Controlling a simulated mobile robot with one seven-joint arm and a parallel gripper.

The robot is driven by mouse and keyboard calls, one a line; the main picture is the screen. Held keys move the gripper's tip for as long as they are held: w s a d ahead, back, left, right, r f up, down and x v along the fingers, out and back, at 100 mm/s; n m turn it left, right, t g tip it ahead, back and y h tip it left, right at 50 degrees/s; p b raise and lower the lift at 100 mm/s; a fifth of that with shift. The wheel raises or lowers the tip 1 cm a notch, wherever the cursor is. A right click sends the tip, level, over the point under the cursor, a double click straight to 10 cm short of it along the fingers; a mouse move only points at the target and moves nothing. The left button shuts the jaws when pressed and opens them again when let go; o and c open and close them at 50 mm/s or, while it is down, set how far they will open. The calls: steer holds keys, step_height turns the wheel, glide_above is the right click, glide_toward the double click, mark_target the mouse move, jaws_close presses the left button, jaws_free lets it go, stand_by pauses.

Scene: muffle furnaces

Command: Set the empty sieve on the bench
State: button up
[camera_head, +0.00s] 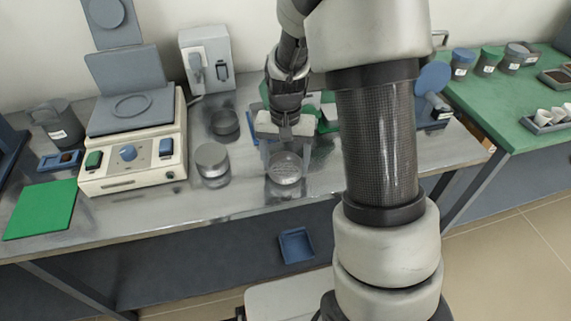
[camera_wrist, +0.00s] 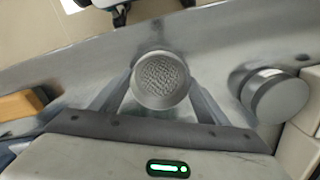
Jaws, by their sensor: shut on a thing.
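The sieve is a small round metal cup with a mesh bottom, seen in the head view (camera_head: 286,170) and the wrist view (camera_wrist: 161,78). Its mesh looks bare and empty. My gripper (camera_head: 284,154) is shut on the sieve, with one finger on each side of its rim in the wrist view (camera_wrist: 160,97). The sieve is upright over the front part of the grey metal bench (camera_head: 245,201). I cannot tell whether its base touches the bench top.
A lidded grey metal can (camera_head: 211,160) stands left of the sieve, also in the wrist view (camera_wrist: 275,96). A dark round pan (camera_head: 225,123) is behind it. A balance-like instrument (camera_head: 132,165) and green mat (camera_head: 40,210) are further left. The bench's front edge is close.

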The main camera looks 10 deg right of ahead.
steer(key=shift+f, duration=0.15)
steer(key=shift+f, duration=0.15)
steer(key=o, duration=1.1)
